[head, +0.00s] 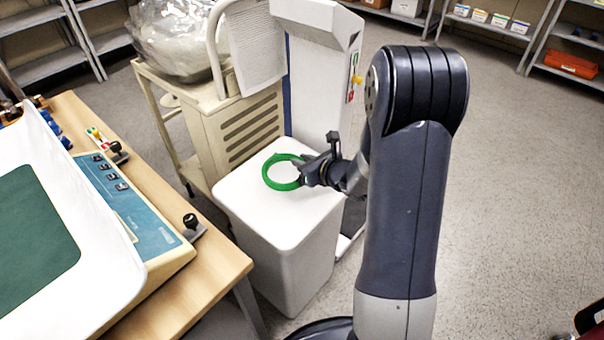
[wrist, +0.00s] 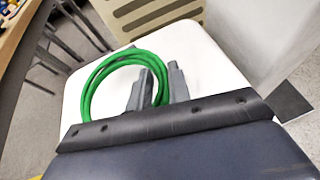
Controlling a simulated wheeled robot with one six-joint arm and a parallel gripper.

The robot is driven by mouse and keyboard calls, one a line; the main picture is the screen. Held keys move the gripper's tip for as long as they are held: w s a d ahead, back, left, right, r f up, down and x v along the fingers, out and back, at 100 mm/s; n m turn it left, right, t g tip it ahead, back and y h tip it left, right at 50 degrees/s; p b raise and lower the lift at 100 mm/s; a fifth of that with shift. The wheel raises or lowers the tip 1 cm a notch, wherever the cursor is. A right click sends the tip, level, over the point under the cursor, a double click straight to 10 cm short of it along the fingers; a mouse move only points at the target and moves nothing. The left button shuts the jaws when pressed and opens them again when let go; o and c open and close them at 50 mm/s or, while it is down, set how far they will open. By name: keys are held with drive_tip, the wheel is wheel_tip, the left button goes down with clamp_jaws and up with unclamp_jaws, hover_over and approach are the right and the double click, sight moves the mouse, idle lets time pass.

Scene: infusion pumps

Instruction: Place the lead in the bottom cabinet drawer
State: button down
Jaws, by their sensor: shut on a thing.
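The lead is a green coiled ring (head: 268,182) over the white top of a box-shaped cabinet (head: 290,240). My gripper (head: 299,164) reaches in from the right and is shut on the right side of the coil. In the wrist view the lead (wrist: 88,88) stands out to the left of my gripper's fingers (wrist: 158,85), with one strand side between them. I cannot tell whether the coil touches the top. No drawer front shows on the visible sides of the white cabinet.
A wooden table (head: 215,262) with a blue-panelled device (head: 135,210) stands at the left. A beige slatted cart (head: 235,130) and a white column (head: 318,90) stand behind the white cabinet. Shelves (head: 490,18) line the back. The floor at right is open.

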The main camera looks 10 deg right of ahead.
drive_tip(key=shift+f+b, duration=0.45)
drive_tip(key=shift+f, duration=1.25)
drive_tip(key=shift+f, duration=0.15)
drive_tip(key=c, duration=1.3)
unclamp_jaws()
